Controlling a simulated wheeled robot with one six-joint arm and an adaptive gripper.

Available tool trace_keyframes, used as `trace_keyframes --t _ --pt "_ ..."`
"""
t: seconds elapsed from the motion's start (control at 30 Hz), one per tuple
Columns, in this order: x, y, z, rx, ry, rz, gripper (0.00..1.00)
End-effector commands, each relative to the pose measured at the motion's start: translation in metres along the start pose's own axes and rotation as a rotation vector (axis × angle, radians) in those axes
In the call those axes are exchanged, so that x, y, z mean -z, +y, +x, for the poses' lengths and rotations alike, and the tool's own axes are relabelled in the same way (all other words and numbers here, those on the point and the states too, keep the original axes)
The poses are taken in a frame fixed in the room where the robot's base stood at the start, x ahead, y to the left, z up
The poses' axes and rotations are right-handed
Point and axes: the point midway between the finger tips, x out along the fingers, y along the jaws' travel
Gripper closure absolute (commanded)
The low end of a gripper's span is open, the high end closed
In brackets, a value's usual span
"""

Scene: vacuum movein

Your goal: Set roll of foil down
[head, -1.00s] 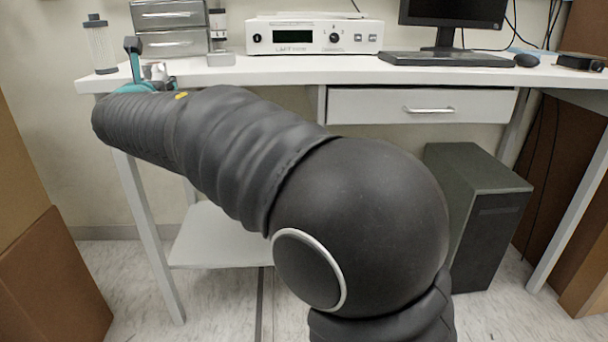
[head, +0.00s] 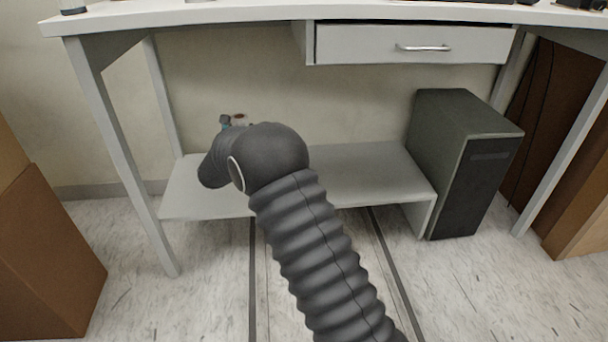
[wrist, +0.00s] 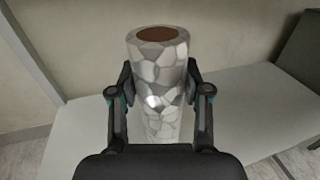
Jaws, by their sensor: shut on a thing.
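The roll of foil (wrist: 158,78) is a silvery, crinkled-looking cylinder with a brown core at its top end. In the wrist view it stands close to upright between the two fingers of my gripper (wrist: 159,92), which are shut on its sides. Its lower end is hidden by my gripper's body. The low white shelf (wrist: 240,108) lies behind and below the roll; I cannot tell whether the roll touches it. In the head view, my arm hides most of my gripper and the roll over the left part of the shelf (head: 375,175).
The white desk (head: 180,18) with a drawer (head: 410,45) is above the shelf. A dark computer tower (head: 465,165) stands right of the shelf. Desk legs flank the space, and brown boxes (head: 45,255) stand at the left. The right part of the shelf is bare.

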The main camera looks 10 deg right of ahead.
Motion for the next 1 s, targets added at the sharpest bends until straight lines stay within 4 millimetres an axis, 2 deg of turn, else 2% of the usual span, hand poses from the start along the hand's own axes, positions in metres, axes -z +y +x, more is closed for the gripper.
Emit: trace_keyframes --t 0.03,0.1,0.23,0.33,0.8,1.0 --pt "0.015 -0.007 0.006 0.012 -0.003 -0.001 1.00" --pt "0.030 -0.014 0.012 0.024 -0.005 0.001 1.00" --pt "0.046 -0.022 0.019 0.036 -0.010 0.003 1.00" --pt "0.054 -0.018 0.021 0.038 -0.011 0.005 1.00" --pt "0.105 0.064 0.036 0.040 -0.011 0.006 1.00" --pt "0.117 0.086 0.040 0.040 -0.011 0.006 1.00"
